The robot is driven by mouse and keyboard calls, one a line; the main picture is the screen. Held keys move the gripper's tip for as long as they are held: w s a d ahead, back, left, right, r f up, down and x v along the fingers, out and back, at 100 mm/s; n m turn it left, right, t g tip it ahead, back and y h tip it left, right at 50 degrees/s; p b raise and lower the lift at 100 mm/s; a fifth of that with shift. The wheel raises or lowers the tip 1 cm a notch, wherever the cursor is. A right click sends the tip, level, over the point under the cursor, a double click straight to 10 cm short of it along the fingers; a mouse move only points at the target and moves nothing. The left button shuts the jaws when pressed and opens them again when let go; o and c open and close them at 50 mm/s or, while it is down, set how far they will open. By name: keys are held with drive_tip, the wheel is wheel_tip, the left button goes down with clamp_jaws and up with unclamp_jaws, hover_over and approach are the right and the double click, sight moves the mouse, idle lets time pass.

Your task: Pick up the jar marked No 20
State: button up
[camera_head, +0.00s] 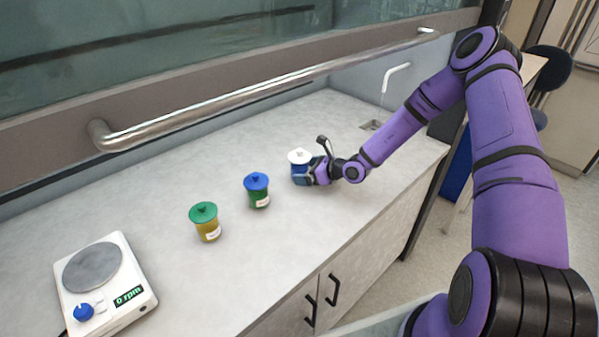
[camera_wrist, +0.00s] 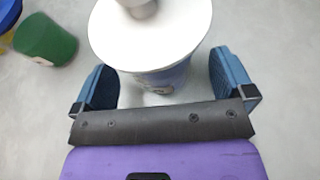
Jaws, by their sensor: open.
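A jar with a white knobbed lid and blue body (camera_head: 299,158) stands farthest right of three jars on the counter. In the wrist view the white-lidded jar (camera_wrist: 150,32) is between the two fingers of my gripper (camera_wrist: 165,88), which stand apart from its sides. My gripper (camera_head: 303,175) is open around this jar in the head view. A green jar with a blue lid (camera_head: 258,190) and a yellow jar with a green lid (camera_head: 207,222) stand to the left. Their labels, and the white-lidded jar's partly hidden one, are too small to read.
A white stirrer (camera_head: 128,268) with a round grey plate and a "0 rpm" display sits at the front left. A metal handrail (camera_head: 260,88) runs along the back. A small tap (camera_head: 395,72) and basin are at the back right. The green jar (camera_wrist: 45,40) is left of my gripper.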

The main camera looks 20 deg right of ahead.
drive_tip(key=shift+w+a+f, duration=0.25)
drive_tip(key=shift+w+a, duration=0.25)
drive_tip(key=c, duration=1.2)
drive_tip(key=shift+o, duration=0.2)
drive_tip(key=shift+r, duration=0.1)
